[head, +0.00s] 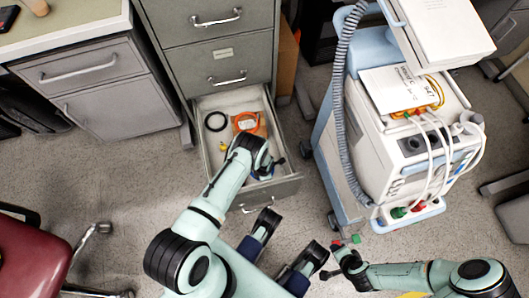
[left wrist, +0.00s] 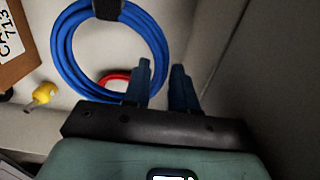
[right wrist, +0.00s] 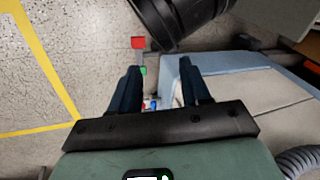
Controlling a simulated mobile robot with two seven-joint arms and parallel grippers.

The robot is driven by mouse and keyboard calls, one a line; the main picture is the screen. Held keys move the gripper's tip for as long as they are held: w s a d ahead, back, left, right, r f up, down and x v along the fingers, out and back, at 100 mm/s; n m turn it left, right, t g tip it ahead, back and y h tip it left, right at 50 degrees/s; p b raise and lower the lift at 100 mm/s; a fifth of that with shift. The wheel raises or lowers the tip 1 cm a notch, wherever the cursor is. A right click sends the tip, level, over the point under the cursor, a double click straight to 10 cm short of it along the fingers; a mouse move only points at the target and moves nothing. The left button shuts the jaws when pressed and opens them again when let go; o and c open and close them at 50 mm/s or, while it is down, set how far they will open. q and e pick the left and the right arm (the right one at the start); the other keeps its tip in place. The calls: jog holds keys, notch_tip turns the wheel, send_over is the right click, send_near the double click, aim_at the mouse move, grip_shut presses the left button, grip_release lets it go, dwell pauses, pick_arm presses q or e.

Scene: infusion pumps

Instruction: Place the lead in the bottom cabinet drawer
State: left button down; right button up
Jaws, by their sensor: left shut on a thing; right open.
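The bottom cabinet drawer (head: 278,190) is pulled open. My left gripper (head: 262,172) is inside it, toward its right side. In the left wrist view, a blue coiled lead (left wrist: 68,45) with a black band lies at my left fingertips (left wrist: 160,85). Its lower right edge passes at the fingers, which are close together on it; the exact contact is hidden. A red loop (left wrist: 115,78) shows beside the left finger. My right gripper (head: 342,256) is open, low beside the white machine; it also shows in the right wrist view (right wrist: 162,80).
The drawer also holds a black coil (head: 216,121), an orange coil (head: 246,122) and a yellow-ended piece (left wrist: 42,95). The wheeled white machine (head: 385,150) stands right of the cabinet. A red chair (head: 35,255) is at lower left. A red-topped piece (right wrist: 138,43) shows beyond my right fingers.

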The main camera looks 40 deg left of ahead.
pick_arm(q)
notch_tip(320, 180, down, 4)
jog(key=shift+f+b, duration=0.2)
jog(key=shift+b, duration=0.65)
pick_arm(e)
jog(key=shift+w+d+f, duration=0.3)
jog(key=shift+w+f, duration=0.05)
jog(key=shift+f, duration=0.2)
jog(key=shift+w+d+f, duration=0.3)
jog(key=shift+w+f, duration=0.05)
jog(key=shift+f, duration=0.15)
pick_arm(q)
jog(key=shift+f+b, duration=0.55)
pick_arm(e)
jog(key=shift+s+d+f+g, duration=0.2)
jog(key=shift+s+f+g, duration=0.1)
jog(key=shift+s+f, duration=0.85)
jog(key=shift+s, duration=0.1)
pick_arm(q)
jog(key=c, duration=0.9)
grip_release()
